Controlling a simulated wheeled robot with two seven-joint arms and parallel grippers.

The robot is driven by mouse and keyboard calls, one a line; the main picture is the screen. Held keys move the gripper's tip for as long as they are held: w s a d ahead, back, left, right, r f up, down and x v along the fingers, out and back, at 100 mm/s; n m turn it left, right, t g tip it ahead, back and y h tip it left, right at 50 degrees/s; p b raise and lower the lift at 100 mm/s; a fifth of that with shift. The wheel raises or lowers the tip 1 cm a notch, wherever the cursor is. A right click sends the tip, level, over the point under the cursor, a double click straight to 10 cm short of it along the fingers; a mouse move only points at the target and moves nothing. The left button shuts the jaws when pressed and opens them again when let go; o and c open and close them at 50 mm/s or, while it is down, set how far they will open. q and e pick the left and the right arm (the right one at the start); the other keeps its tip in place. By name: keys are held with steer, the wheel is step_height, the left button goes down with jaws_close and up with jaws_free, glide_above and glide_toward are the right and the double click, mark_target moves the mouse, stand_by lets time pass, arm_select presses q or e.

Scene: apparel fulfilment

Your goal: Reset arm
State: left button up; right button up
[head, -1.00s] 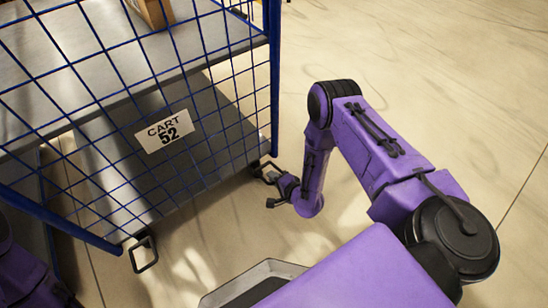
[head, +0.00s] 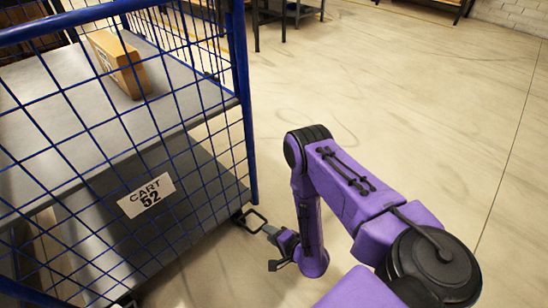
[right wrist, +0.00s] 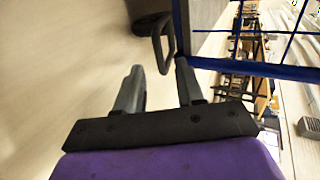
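My right arm is bent in the head view, and its gripper (head: 272,250) hangs low beside the cart's near right corner. In the right wrist view the two fingers of my right gripper (right wrist: 160,88) stand apart with nothing between them. A black caster bracket (right wrist: 163,42) of the cart is just beyond the fingertips; I cannot tell whether they touch it. My left gripper is not in view.
A blue wire cart (head: 243,120) labelled "CART 52" (head: 146,195) fills the left side. Dark tables (head: 285,12) stand at the back. The floor (head: 410,110) at right is clear.

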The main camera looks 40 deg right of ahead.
steer(key=shift+v, duration=1.05)
